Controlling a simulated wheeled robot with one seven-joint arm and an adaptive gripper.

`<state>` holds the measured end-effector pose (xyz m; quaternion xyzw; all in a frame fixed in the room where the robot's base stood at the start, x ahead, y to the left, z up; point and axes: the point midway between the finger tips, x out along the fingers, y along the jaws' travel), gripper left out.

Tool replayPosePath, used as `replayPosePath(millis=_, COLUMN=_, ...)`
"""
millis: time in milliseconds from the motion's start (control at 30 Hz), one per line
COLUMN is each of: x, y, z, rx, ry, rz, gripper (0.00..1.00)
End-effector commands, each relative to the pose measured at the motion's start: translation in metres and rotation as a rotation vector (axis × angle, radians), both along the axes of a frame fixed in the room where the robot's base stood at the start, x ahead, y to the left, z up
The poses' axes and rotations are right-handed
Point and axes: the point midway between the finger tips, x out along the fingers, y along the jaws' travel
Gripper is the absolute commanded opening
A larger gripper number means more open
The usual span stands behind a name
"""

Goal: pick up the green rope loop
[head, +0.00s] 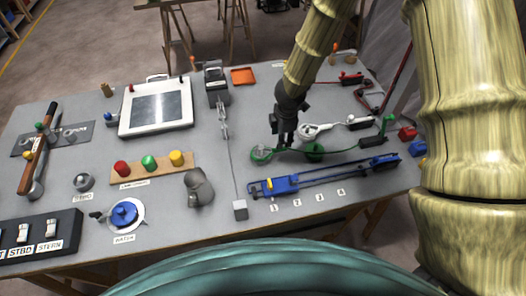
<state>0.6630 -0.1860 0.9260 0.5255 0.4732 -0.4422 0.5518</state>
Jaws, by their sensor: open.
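The green rope loop (261,155) lies on the grey table (155,215), right of the table's middle. A green line runs right from it, past a round green part (315,152), to a black block (374,139) near a green upright handle. My gripper (283,142) points down just right of and above the loop. It is open, and nothing shows between its fingers. I cannot tell the exact gap between the fingertips and the table or the rope.
A white rounded fitting (311,131) stands close right of my gripper. A blue rail (325,177) with a yellow slider lies in front of the loop. A metal rod (231,165) runs along its left. A grey lump (198,188) and coloured knobs (149,162) stand farther left.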

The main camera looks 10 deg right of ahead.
Motion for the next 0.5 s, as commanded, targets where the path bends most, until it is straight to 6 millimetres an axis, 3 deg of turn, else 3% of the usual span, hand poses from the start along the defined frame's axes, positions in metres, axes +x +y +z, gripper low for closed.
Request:
replayPosePath(millis=367, x=0.003, y=-0.002, z=-0.027, rx=-0.001, ry=0.001, rz=0.002, gripper=0.43)
replayPosePath(millis=500, x=0.003, y=-0.007, z=-0.046, rx=-0.002, ry=0.001, rz=0.0, gripper=0.43)
